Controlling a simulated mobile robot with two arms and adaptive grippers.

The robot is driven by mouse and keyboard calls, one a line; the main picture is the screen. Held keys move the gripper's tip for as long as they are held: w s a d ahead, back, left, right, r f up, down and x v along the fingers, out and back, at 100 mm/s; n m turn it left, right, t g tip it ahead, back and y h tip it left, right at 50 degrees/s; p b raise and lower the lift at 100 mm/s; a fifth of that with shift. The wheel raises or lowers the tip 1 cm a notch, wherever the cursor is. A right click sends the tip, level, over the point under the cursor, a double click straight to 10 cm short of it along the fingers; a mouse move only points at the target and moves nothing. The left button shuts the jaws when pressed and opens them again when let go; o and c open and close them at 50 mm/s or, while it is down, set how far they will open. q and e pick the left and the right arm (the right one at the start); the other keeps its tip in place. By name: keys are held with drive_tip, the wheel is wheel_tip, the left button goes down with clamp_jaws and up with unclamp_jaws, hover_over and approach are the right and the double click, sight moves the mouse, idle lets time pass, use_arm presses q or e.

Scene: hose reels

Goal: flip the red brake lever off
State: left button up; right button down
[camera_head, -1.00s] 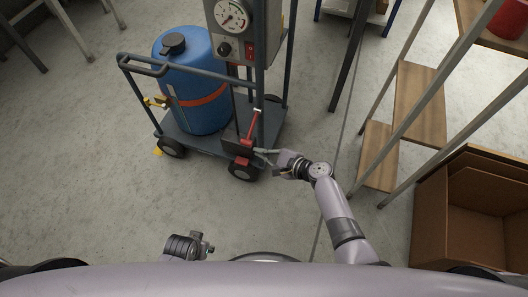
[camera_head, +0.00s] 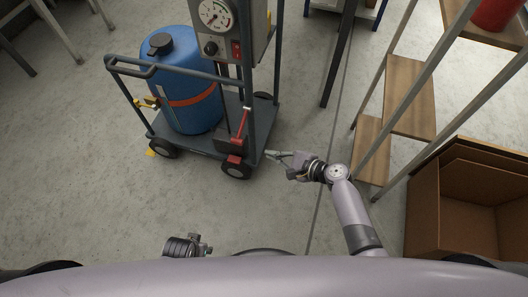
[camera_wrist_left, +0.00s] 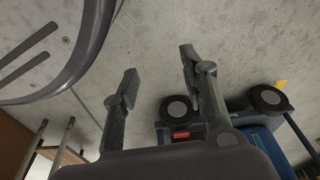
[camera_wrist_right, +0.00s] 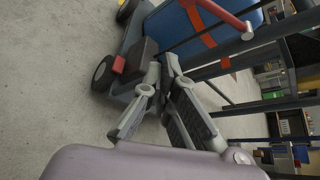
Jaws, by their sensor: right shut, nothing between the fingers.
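The red brake lever (camera_head: 242,124) stands up, slightly tilted, at the near right corner of the blue-grey cart (camera_head: 184,144), with a pale tip. Below it are a dark box and a red block (camera_head: 234,159). In the right wrist view the red lever (camera_wrist_right: 222,14) crosses the top, beyond the fingers. My right gripper (camera_head: 267,155) is shut and empty, just right of the cart corner, apart from the lever; its fingers also show in the right wrist view (camera_wrist_right: 162,70). My left gripper (camera_wrist_left: 158,65) is open and empty, low in front of my body.
A blue tank (camera_head: 188,90) with an orange band stands on the cart. A gauge panel (camera_head: 216,27) is on the cart's upright posts. A shelf rack (camera_head: 410,95) and an open cardboard box (camera_head: 455,215) are at the right.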

use_arm(q)
drive_tip(key=shift+s+a+f, duration=0.1)
drive_tip(key=shift+s+f, duration=0.6)
drive_tip(key=shift+f, duration=0.2)
use_arm(e)
drive_tip(key=shift+w+v, duration=0.2)
drive_tip(key=shift+v, duration=1.15)
